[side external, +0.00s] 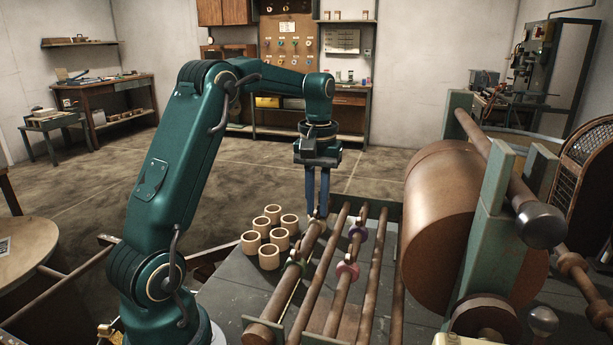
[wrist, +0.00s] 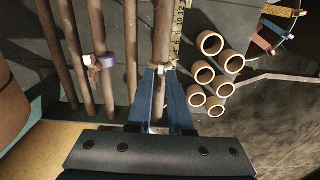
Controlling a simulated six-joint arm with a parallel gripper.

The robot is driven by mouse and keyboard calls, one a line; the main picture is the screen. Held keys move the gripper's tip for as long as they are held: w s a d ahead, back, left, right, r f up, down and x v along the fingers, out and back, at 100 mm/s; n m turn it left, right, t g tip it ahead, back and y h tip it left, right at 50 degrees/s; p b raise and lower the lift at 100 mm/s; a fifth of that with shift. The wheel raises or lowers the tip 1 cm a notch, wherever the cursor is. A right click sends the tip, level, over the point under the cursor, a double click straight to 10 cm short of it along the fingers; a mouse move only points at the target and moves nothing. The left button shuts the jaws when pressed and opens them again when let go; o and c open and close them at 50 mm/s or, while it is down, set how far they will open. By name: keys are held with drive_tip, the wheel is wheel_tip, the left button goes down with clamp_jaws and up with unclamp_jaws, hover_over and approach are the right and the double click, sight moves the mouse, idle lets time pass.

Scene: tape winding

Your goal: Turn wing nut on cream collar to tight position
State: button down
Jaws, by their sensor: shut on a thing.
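My gripper (side external: 317,212) points down over the far part of the left rod (side external: 285,290). Its blue fingers also show in the wrist view (wrist: 160,72), shut on the wing nut at the cream collar (wrist: 160,66). The fingers cover most of the nut and part of the collar, so the nut's angle cannot be read. A purple collar (side external: 358,231) with its own wing nut sits on a neighbouring rod; it also shows in the wrist view (wrist: 107,60).
Several cream rings (side external: 268,256) stand on the bench left of the rods; they also show in the wrist view (wrist: 210,43). Parallel rods (side external: 378,260) run close to my fingers. A large brown roll (side external: 440,225) and green post stand to the right.

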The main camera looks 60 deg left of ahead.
sight(317, 208)
drive_tip(key=c, duration=0.8)
unclamp_jaws()
drive_tip(key=shift+c, duration=0.2)
drive_tip(key=shift+r, duration=2.6)
